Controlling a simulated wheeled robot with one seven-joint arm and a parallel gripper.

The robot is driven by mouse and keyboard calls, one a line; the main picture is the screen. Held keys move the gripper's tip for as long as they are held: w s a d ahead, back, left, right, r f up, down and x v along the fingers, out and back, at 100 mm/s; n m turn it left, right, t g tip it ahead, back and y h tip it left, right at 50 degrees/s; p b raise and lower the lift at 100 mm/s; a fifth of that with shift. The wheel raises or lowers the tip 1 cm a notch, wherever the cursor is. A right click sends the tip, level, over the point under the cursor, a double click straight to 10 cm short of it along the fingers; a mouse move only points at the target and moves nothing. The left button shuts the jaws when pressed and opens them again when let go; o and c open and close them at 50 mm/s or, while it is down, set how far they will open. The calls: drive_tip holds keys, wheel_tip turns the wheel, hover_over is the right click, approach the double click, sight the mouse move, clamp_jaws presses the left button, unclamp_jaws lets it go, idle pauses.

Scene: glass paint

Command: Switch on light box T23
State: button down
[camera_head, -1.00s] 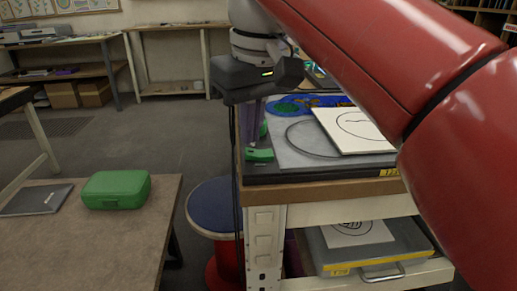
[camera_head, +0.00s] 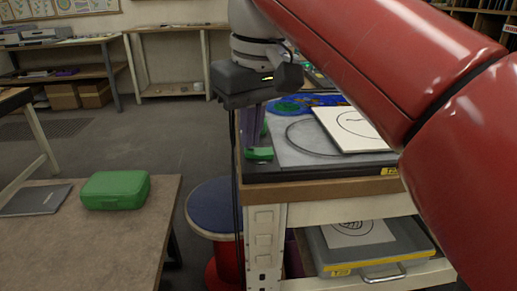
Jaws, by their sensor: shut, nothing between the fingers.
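A flat light box (camera_head: 310,167) with a grey top and dark edge lies on top of the wooden-edged cart. Its yellow tag (camera_head: 390,171) is partly covered by my red arm, and I cannot read it surely. The top looks grey, with no clear glow. A small green piece (camera_head: 260,154) sits at the box's near left corner; it looks like a switch. My gripper (camera_head: 253,145) points down over this corner with purplish fingers shut and empty. Its fingertips are at or just behind the green piece; I cannot tell whether they touch it.
A white sheet with a line drawing (camera_head: 352,130) and blue-green painted shapes (camera_head: 310,103) lie on the light box. A lower shelf holds a grey box with a yellow edge (camera_head: 385,261). A blue stool (camera_head: 211,208) stands left of the cart. A green case (camera_head: 116,190) lies on the left table.

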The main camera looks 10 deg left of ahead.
sight(251, 150)
drive_tip(key=shift+f, duration=0.35)
wheel_tip(251, 150, up, 3)
drive_tip(key=shift+f+p, duration=0.2)
drive_tip(key=shift+p, duration=1)
drive_tip(key=shift+r, duration=2.25)
